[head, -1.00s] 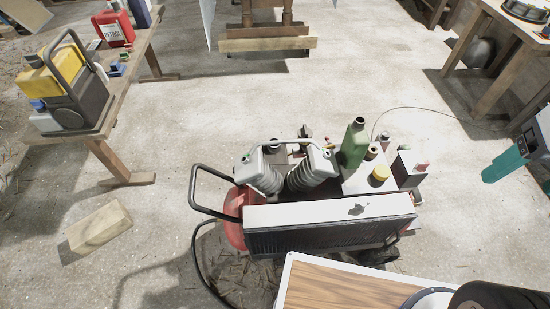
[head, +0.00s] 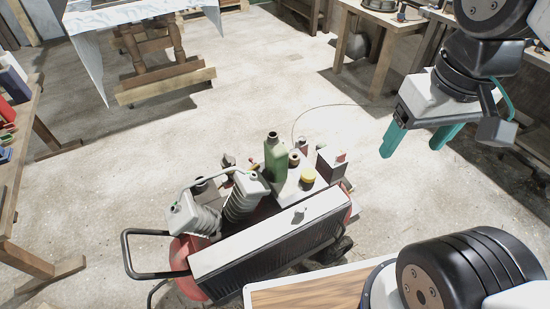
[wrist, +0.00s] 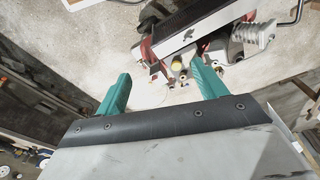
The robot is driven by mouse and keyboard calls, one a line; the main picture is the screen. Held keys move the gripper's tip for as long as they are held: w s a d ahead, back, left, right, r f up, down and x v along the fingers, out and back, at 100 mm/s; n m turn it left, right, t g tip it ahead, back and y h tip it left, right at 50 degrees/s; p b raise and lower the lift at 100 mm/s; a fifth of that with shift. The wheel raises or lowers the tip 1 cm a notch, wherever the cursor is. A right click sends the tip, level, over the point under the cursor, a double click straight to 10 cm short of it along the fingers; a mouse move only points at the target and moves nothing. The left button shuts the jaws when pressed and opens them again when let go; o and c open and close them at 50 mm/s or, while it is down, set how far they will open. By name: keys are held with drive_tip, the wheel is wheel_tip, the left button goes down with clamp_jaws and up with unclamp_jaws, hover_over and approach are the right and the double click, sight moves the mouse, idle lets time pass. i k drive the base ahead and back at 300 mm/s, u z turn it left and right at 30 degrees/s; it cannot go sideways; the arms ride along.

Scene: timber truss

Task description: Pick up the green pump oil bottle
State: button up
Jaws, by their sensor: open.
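The green pump oil bottle (head: 276,162) stands upright on the red compressor unit in the head view, near its right end.
A wooden table (head: 20,180) is at the left edge and a workbench (head: 375,20) at the back right. Open floor lies behind the compressor.

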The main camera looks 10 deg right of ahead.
sight(276, 156)
drive_tip(key=z, duration=2.2)
drive_tip(key=k, duration=1.15)
drive_tip(key=u, duration=2.7)
drive_tip(key=i, duration=0.5)
drive_tip(key=z, duration=0.05)
